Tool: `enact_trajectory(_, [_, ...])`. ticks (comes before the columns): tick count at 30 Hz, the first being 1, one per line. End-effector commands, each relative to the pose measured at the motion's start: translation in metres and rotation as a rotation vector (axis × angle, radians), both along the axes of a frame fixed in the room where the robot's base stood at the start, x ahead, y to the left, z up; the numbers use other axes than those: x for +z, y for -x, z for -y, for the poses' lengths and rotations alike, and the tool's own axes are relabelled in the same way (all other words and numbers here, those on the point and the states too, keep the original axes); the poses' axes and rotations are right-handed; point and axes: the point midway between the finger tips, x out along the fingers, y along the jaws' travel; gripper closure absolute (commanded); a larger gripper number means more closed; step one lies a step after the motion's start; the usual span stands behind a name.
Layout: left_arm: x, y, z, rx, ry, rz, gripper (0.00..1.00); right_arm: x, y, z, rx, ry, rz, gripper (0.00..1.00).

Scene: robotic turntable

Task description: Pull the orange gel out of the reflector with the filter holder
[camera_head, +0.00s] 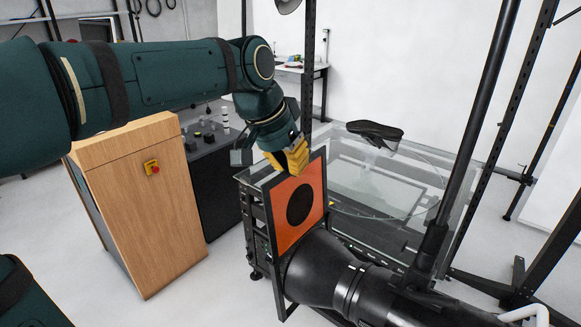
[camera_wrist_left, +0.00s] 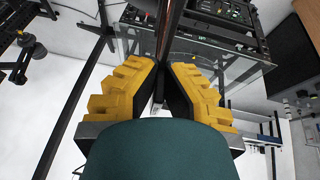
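The orange gel (camera_head: 285,235) is a flat square with a dark round centre, standing upright in front of the black reflector (camera_head: 318,270) in the head view. A thin dark edge or frame runs around it. My left gripper (camera_head: 296,168), with stepped yellow fingers, is at the top edge of the gel. In the left wrist view the fingertips (camera_wrist_left: 165,68) are close together, on either side of the thin, edge-on plate (camera_wrist_left: 166,35). A narrow gap shows between the finger pads; whether they press on the plate cannot be told. My right gripper is not in view.
A glass-topped turntable (camera_head: 365,195) with a dark shoe-like object (camera_head: 375,134) on it stands right behind the gel. A wooden cabinet (camera_head: 150,215) with a red button is at left. Black stand poles (camera_head: 490,90) rise at right.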

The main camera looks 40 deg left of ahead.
Motion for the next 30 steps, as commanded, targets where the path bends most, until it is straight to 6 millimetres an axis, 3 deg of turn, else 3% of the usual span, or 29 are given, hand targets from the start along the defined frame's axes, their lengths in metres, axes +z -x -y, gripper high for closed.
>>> enact_trajectory(30, [0.037,0.000,-0.003,-0.001,0.000,0.001,1.00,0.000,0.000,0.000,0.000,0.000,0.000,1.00])
